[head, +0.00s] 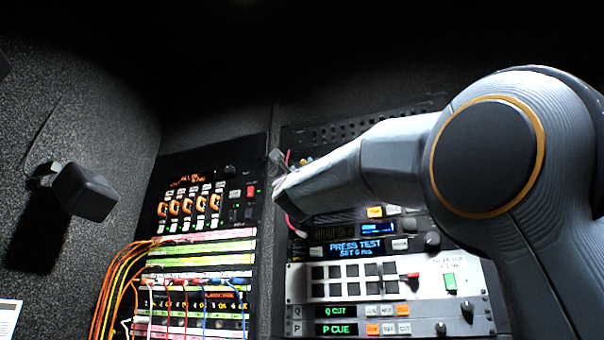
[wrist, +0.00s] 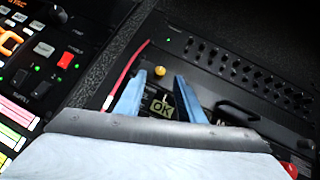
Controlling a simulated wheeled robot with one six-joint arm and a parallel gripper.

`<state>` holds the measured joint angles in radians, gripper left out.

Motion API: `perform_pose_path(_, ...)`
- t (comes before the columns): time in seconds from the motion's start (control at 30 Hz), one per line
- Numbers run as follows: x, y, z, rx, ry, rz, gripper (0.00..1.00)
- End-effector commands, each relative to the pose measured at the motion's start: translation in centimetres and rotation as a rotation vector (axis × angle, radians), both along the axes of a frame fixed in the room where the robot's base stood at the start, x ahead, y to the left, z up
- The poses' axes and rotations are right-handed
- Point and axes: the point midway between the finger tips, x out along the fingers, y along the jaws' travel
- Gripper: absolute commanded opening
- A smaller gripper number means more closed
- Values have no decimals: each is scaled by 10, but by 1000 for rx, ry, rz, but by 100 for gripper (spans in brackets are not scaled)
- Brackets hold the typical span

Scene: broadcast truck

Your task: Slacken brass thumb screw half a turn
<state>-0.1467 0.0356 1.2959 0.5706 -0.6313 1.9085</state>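The brass thumb screw is a small yellow-gold knob (wrist: 160,71) on the dark panel in the wrist view. It shows in the gap between the tips of my gripper (wrist: 164,76), whose two blue fingers stand apart with nothing held. I cannot tell how far beyond the tips the screw lies. In the head view my arm reaches to the rack, and its wrist hides most of the panel around the screw.
A red cable (wrist: 124,74) runs just left of the fingers. A black handle (wrist: 238,110) and an OK label (wrist: 162,108) are close by. A button panel (head: 350,280) lies below my arm, and orange cables (head: 112,285) hang at left.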

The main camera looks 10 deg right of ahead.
Motion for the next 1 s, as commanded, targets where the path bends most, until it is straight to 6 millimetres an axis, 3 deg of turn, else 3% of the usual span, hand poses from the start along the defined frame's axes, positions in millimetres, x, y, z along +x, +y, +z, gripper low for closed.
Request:
perform_pose_path(0.3, -21, 7, -21, 1, 0, 1, 35)
perform_pose_path(1.0, -22, 7, -21, 0, 0, 0, 35)
